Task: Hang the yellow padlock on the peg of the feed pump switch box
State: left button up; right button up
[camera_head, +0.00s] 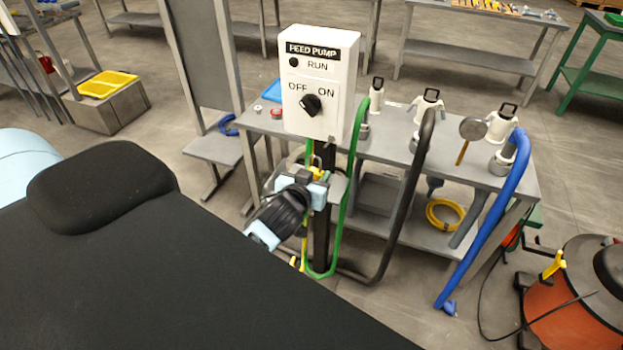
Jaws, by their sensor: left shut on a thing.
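The white feed pump switch box (319,80) stands on a dark post, with its black knob and OFF and ON labels facing me. I cannot clearly make out its peg. My left gripper (316,179) is just below the box, in front of the post. It is shut on the yellow padlock (317,172), which shows as a small yellow patch at the fingertips. The gripper hides much of the padlock, and I cannot make out its shackle. The padlock is below the box. My right gripper is not in view.
Green, black and blue hoses (490,225) run from the grey bench (395,150) behind the box, the green one close beside my gripper. White couplings stand on the bench. An orange vacuum (575,310) is at lower right.

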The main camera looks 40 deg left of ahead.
pick_arm(q)
jog(key=shift+w+f, duration=0.1)
jog(key=shift+w, duration=0.1)
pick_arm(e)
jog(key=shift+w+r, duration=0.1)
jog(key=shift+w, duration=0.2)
